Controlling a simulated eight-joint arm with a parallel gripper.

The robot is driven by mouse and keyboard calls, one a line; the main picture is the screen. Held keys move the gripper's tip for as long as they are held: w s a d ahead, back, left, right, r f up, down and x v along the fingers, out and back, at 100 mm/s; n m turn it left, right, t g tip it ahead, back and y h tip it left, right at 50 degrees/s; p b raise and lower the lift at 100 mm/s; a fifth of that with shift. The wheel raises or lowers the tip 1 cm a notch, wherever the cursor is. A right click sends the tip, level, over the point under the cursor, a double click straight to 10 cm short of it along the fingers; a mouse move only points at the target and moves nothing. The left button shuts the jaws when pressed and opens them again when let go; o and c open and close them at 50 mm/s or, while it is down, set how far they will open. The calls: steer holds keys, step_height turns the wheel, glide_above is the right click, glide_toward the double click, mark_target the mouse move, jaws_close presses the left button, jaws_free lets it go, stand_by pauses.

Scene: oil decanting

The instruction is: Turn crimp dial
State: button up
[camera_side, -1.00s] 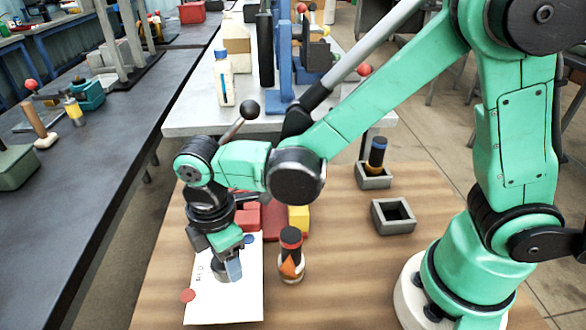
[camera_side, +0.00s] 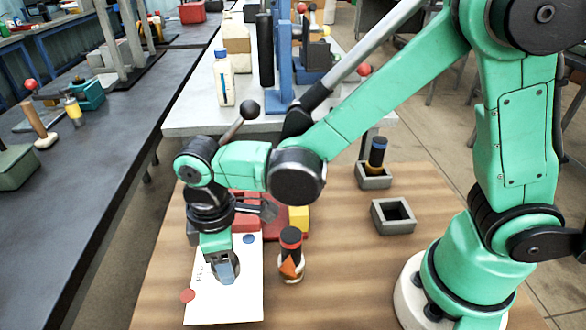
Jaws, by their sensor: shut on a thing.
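The crimp dial (camera_side: 233,279) is a small grey round part on the white panel (camera_side: 225,309). It is mostly hidden under my gripper (camera_side: 223,274). My gripper points down from the wrist with its jaws shut on the dial. A dark line of marks shows on the panel left of the dial. A red dot (camera_side: 188,295) lies at the panel's left edge, and a blue dot (camera_side: 249,239) shows near its upper right.
A dark-capped bottle (camera_side: 291,254) with an orange mark stands close to the panel's right edge. Red blocks and a yellow block (camera_side: 299,219) are behind it. An empty grey square holder (camera_side: 393,216) and another holding a blue-topped bottle (camera_side: 377,155) stand farther right.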

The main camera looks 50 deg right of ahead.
steer(key=shift+m, duration=1.9)
steer(key=o, duration=1.3)
steer(key=shift+r, duration=0.1)
steer(key=shift+r, duration=2.75)
steer(key=d+r+m+t, duration=0.1)
steer(key=d+m+t, duration=0.1)
steer(key=d, duration=0.3)
steer(key=s+d+r+m+t, duration=0.1)
steer(key=d+m+t, duration=0.1)
steer(key=d, duration=0.4)
steer(key=d+r+m+t, duration=0.2)
steer(key=d+t, duration=0.1)
steer(key=d, duration=0.2)
steer(key=shift+s+d+m, duration=0.2)
steer(key=shift+d+m, duration=0.05)
steer(key=shift+m, duration=0.15)
